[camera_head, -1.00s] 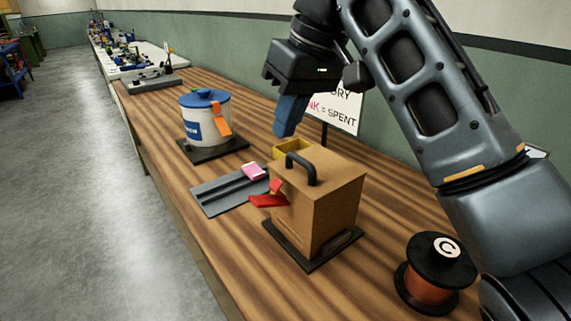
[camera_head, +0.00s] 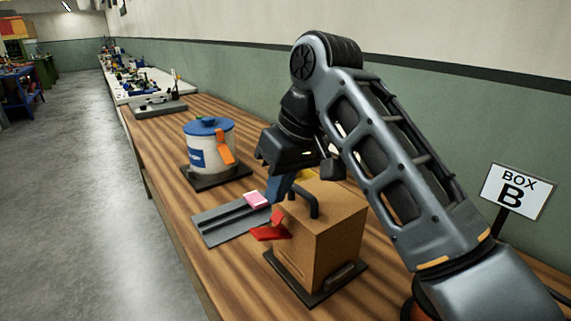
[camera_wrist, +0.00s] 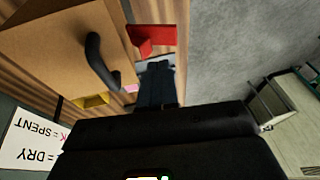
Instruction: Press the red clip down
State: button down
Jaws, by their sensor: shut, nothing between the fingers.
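The red clip (camera_head: 271,231) sticks out from the left face of a tan box (camera_head: 322,243), with a flap reaching outward and a smaller upper piece. The box has a black handle on top and stands on a black base. In the wrist view the clip (camera_wrist: 151,39) shows just past my fingertips. My gripper (camera_head: 280,197) has its blue fingers closed together, pointing down beside the box, with nothing between them. In the wrist view my gripper (camera_wrist: 156,70) appears apart from the clip. The exact gap cannot be told.
A grey slotted plate (camera_head: 222,226) with a pink block (camera_head: 257,199) lies left of the box. A white pot (camera_head: 208,152) with a blue lid and orange clip stands farther back. A "BOX B" sign (camera_head: 517,190) stands at right. A yellow bin (camera_wrist: 92,101) is behind the box.

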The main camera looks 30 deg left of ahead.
aim_at(261, 232)
jog(key=shift+s+a+f+p, duration=0.1)
jog(key=shift+s+a+f, duration=0.2)
jog(key=shift+f, duration=0.65)
jog(key=shift+s+a+f+p, duration=0.15)
jog(key=shift+s+f, duration=0.1)
jog(key=shift+f, duration=0.7)
jog(key=shift+s+a+f+p, duration=0.1)
jog(key=shift+s+a+f, duration=0.2)
jog(key=shift+f, duration=0.65)
